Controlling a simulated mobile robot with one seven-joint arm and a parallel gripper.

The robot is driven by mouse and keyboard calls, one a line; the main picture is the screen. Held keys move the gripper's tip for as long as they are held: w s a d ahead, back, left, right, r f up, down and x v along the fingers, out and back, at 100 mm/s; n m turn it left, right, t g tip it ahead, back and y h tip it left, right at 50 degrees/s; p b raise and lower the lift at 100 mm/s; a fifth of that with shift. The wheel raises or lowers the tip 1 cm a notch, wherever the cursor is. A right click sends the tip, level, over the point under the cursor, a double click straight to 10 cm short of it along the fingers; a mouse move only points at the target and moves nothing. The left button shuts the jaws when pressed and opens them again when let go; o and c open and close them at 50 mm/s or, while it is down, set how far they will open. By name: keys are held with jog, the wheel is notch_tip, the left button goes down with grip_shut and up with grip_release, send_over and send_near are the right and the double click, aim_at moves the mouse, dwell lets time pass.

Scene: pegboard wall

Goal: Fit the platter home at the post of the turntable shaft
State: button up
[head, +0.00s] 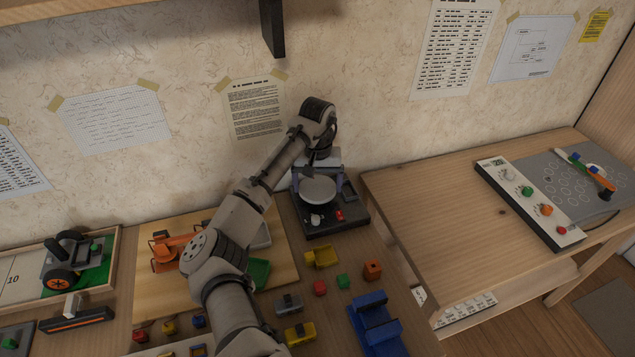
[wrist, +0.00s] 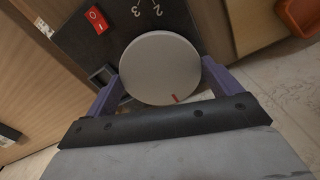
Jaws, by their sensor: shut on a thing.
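The platter (head: 318,190) is a light grey round disc with a small red mark near its rim. It also shows in the wrist view (wrist: 160,65). My gripper (head: 317,184) is shut on the platter, with one purple finger at each side of the disc in the wrist view (wrist: 161,88). The platter is over the black turntable base (head: 325,226), which has a red switch and printed numbers. The shaft post is hidden, and I cannot tell whether the platter sits on it or is held above it.
A wooden desk (head: 420,190) with a control panel (head: 528,203) stands at the right. Several coloured blocks and a blue part (head: 375,322) lie in front of the turntable. A wooden board with an orange part (head: 178,250) is at the left. The wall is close behind.

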aim_at(317, 188)
jog(key=shift+f+p, duration=0.4)
jog(key=shift+f, duration=0.3)
dwell(0.7)
jog(key=o, duration=0.7)
jog(key=shift+r+p, duration=3.2)
jog(key=shift+r, duration=0.35)
